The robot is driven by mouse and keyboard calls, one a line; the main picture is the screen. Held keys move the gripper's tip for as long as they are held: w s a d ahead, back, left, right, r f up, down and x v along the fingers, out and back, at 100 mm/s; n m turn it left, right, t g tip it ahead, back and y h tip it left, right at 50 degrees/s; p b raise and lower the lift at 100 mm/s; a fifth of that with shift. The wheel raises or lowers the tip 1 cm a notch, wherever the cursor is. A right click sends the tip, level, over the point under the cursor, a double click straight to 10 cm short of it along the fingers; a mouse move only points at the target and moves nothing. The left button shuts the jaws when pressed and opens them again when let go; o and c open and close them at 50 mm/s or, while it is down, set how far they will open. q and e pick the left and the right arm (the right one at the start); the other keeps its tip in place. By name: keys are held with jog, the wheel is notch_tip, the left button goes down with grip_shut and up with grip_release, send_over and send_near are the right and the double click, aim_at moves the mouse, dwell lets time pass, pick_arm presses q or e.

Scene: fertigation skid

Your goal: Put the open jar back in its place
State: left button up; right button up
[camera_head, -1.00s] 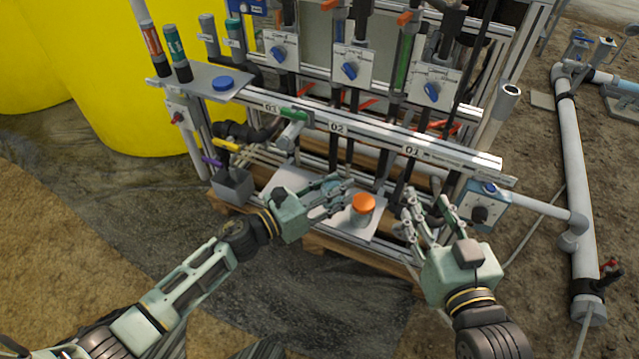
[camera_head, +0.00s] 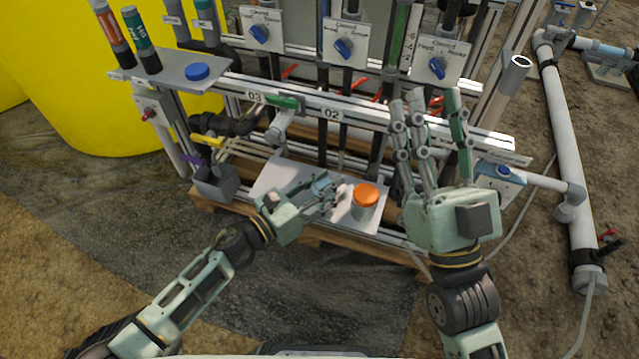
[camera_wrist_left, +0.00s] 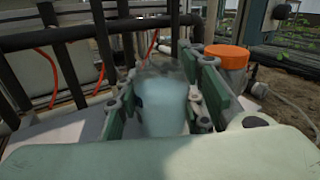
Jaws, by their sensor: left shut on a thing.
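The open jar is a clear, pale-blue vessel without a lid, best seen in the left wrist view (camera_wrist_left: 165,108), upright between the finger pads. In the head view the jar (camera_head: 322,187) is partly hidden by the fingers. My left gripper (camera_head: 330,193) is shut on it, over or at the white board (camera_head: 272,180); I cannot tell whether the jar's bottom touches the board. A jar with an orange lid (camera_head: 366,198) stands on the board just right of the gripper. My right gripper (camera_head: 427,110) is open and empty, fingers pointing up, in front of the rail.
A blue disc (camera_head: 197,71) lies on the grey shelf (camera_head: 172,78) at upper left, beside orange and green-banded tubes. A grey box (camera_head: 214,183) is left of the board. The rail (camera_head: 375,125) and valve panels (camera_head: 344,47) stand behind. A grey pipe (camera_head: 562,110) runs at right.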

pick_arm(q)
jog(key=shift+f, duration=0.15)
pick_arm(e)
jog(key=shift+s+r+t, duration=0.3)
jog(key=shift+r, duration=0.15)
pick_arm(q)
jog(key=shift+f, duration=0.1)
pick_arm(e)
jog(key=shift+s+r+y, duration=0.25)
jog(key=shift+s+y, duration=0.05)
jog(key=shift+y, duration=0.1)
pick_arm(q)
jog(key=o, duration=1.4)
jog(key=shift+c, duration=0.2)
pick_arm(e)
jog(key=shift+s+d+r, duration=0.1)
